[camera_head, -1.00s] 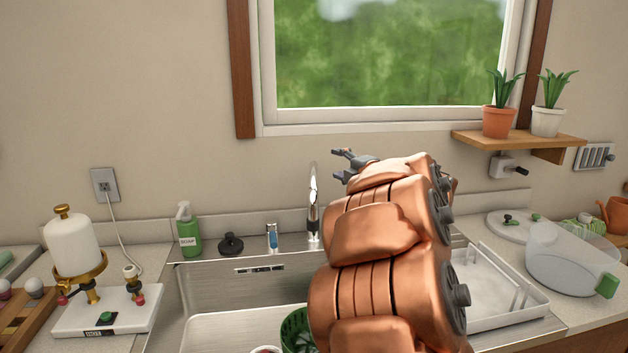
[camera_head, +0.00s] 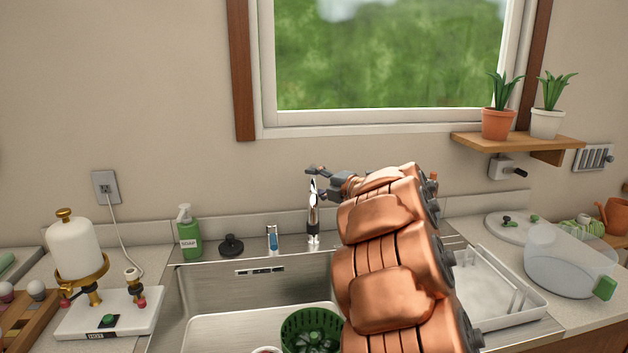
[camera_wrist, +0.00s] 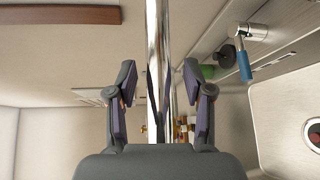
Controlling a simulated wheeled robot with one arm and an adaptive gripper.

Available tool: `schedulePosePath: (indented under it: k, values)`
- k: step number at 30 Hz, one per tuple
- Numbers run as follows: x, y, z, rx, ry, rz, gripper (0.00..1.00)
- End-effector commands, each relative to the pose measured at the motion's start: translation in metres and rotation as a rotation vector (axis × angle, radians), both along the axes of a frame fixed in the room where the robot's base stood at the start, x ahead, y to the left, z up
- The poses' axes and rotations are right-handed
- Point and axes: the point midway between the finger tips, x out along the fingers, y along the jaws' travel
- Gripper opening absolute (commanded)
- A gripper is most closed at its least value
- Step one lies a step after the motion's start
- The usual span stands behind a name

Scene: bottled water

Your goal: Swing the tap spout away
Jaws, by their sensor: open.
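The chrome tap spout (camera_head: 313,200) rises from its dark base behind the sink in the head view. My gripper (camera_head: 313,182) is at the upper part of the spout, coming from the right. In the wrist view the shiny spout (camera_wrist: 154,50) runs lengthwise through the middle of the picture, in line with the gap between the two open fingers of my gripper (camera_wrist: 160,88). I cannot tell whether either finger touches the spout. The tap handle with a blue grip (camera_head: 272,237) stands left of the spout. It also shows in the wrist view (camera_wrist: 244,62).
The sink (camera_head: 215,284) lies in front, with a green colander (camera_head: 297,322) in it. A green soap bottle (camera_head: 189,236) and a dark stopper (camera_head: 231,245) stand left of the tap. A white drying rack (camera_head: 505,298) is at right.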

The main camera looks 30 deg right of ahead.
Motion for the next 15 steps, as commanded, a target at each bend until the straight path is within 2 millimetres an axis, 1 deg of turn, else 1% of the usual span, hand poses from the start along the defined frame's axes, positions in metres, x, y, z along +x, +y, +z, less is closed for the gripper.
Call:
schedulePosePath:
  k: [4, 12, 13, 15]
  values:
    - [0.0076, 0.0021, -0.0003, -0.001, -0.001, 0.001, 0.52]
    - [0.0087, 0.0022, -0.0010, -0.001, -0.001, 0.000, 0.52]
    - [0.0087, 0.0022, -0.0010, -0.001, -0.001, 0.000, 0.51]
    - [0.0086, 0.0021, -0.0011, 0.000, -0.001, 0.000, 0.43]
